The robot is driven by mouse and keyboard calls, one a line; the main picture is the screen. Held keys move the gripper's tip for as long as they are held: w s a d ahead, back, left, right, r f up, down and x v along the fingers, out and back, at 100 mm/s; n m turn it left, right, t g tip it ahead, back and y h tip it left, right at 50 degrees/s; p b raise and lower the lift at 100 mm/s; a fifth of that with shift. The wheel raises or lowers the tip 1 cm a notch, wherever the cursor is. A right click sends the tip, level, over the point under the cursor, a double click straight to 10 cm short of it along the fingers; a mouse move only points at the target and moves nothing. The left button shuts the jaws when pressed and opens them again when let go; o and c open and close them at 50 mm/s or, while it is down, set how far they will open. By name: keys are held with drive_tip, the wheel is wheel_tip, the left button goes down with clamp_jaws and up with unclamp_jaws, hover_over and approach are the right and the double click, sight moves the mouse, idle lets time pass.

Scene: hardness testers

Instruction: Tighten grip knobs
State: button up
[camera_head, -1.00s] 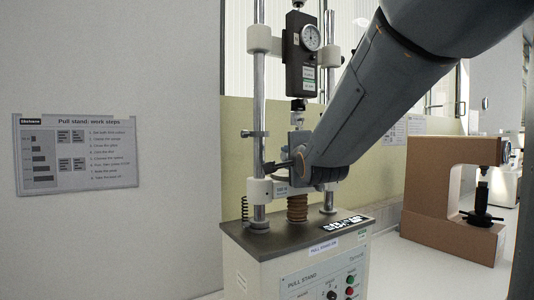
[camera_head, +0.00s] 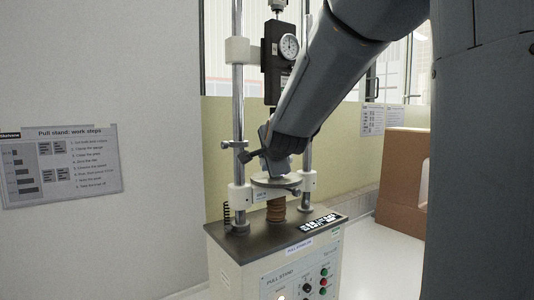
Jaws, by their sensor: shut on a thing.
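The pull stand (camera_head: 240,262) stands in the middle, with two steel columns and a dark gauge block with a round dial (camera_head: 290,47). My gripper (camera_head: 262,150) is between the columns, below the gauge, at the grip area. It is shut on a grip knob, but my wrist hides most of the contact. A small dark knob-like part (camera_head: 243,157) sticks out to the left of my gripper. A round pale plate (camera_head: 275,184) lies just below, on the white crossbar above a brown ribbed bellows (camera_head: 276,210).
The stand's front panel (camera_head: 305,280) has several buttons. A work-steps poster (camera_head: 62,165) hangs on the left wall. A small clamp (camera_head: 236,145) sits on the left column.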

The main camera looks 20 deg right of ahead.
drive_tip(key=shift+w+r+g+p, duration=0.1)
drive_tip(key=shift+g+p, duration=0.4)
drive_tip(key=shift+p, duration=1.75)
drive_tip(key=o, duration=1)
drive_tip(key=shift+o, duration=0.2)
